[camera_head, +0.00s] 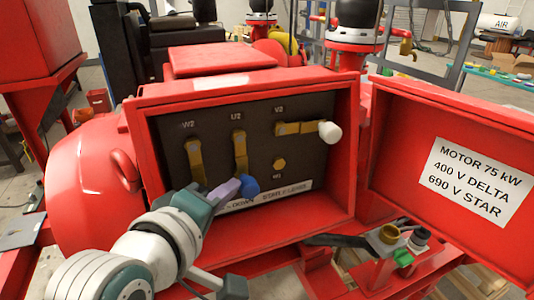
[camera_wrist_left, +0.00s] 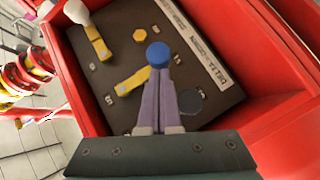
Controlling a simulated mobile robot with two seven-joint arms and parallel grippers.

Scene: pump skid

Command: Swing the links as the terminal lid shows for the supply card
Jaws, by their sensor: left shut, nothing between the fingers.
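The open red terminal box (camera_head: 357,180) holds a dark board (camera_head: 262,140) with yellow links. The left link (camera_head: 195,158) and middle link (camera_head: 239,150) stand upright in the head view. The middle one ends in a blue knob (camera_head: 250,186). The upper right link (camera_head: 296,128) lies sideways, its white knob (camera_head: 330,132) to the right. A black knob (camera_wrist_left: 191,103) shows in the wrist view; my gripper hides its surroundings. My left gripper (camera_head: 240,186) is shut and empty, tips at the blue knob (camera_wrist_left: 158,54); contact is unclear. My right gripper is out of view.
The lid (camera_head: 400,150) hangs open at right; its label (camera_head: 474,180) reads motor 75 kW, 400 V delta, 690 V star. A bare yellow bolt (camera_head: 279,163) sits on the board above a partly hidden delta/star strip (camera_head: 285,193). Red box walls enclose the board. No supply card is readable.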

